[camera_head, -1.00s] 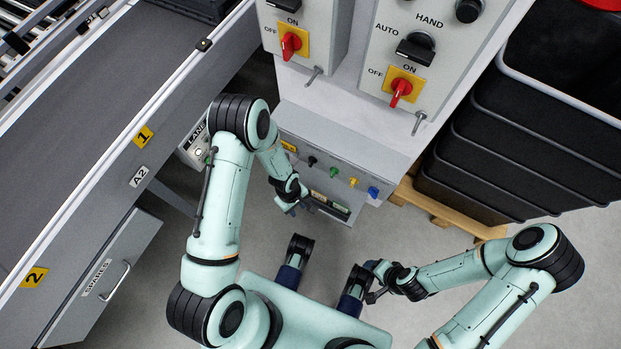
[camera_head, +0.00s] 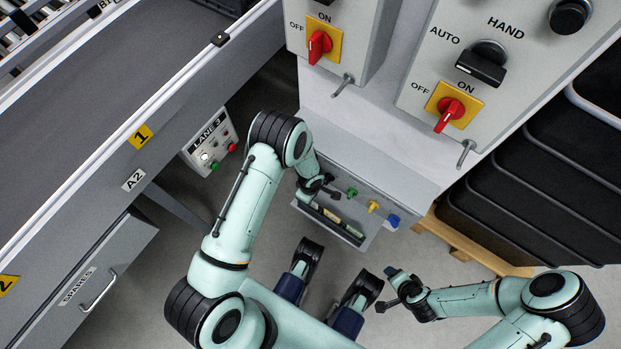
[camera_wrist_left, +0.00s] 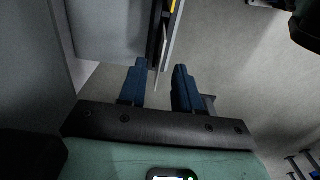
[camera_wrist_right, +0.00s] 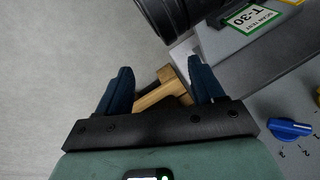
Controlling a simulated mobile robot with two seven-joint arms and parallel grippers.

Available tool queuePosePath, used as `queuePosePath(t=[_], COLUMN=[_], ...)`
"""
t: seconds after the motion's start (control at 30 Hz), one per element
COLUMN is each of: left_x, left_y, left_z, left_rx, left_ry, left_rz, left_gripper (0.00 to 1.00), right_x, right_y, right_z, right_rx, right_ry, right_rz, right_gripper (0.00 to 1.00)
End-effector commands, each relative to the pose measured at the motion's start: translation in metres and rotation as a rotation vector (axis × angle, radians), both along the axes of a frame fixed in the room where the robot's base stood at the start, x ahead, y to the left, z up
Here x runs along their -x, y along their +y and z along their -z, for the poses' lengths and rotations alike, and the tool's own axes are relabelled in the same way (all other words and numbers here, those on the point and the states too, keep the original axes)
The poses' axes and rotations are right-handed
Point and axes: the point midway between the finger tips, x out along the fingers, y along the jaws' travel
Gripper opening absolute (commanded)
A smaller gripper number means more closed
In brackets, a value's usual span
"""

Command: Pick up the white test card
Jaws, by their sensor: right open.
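A white card with a green border, marked SCAN TEST T-30 (camera_wrist_right: 255,17), lies at the upper right of the right wrist view. In the head view, small pale and green pieces lie in a narrow dark tray (camera_head: 352,232) on the grey cabinet's lower front; their print is too small to read. My left gripper (camera_head: 318,192) is over the tray's left end. In the left wrist view its blue fingers (camera_wrist_left: 160,88) are apart, with a thin pale edge beyond the gap. My right gripper (camera_head: 386,290) is right of and below the tray, open and empty (camera_wrist_right: 163,88).
The cabinet's lower panel has green, yellow and blue knobs (camera_head: 393,221). Red switches (camera_head: 450,113) and levers stand out above. A wooden pallet (camera_head: 470,248) with black crates (camera_head: 540,190) is at right. A grey conveyor (camera_head: 80,150) runs along the left.

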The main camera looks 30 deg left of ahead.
Motion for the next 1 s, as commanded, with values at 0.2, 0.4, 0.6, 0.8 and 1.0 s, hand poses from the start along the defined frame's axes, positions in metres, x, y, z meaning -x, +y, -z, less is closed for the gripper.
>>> queuePosePath(t=[0.2,0.4,0.6,0.8,1.0], left_x=[0.000,0.000,0.000,0.000,0.000], left_y=[0.001,0.001,0.001,0.001,0.001], left_z=[0.036,0.050,0.049,0.049,0.049], left_rx=[0.001,0.001,0.001,0.001,0.001], left_ry=[0.003,0.001,0.001,0.001,0.001], left_rz=[0.000,0.001,0.000,0.000,0.000], left_gripper=[0.33,0.33,0.33,0.00,0.00], right_x=[0.001,0.014,0.014,0.014,0.014], right_y=[-0.007,-0.009,-0.009,-0.009,-0.009], right_z=[0.021,0.030,0.030,0.030,0.030], right_rx=[0.011,0.011,0.010,0.009,0.009], right_ry=[0.013,0.056,0.057,0.057,0.057], right_rz=[0.013,0.015,0.014,0.014,0.014], right_gripper=[0.67,0.67,0.67,0.67,0.67])
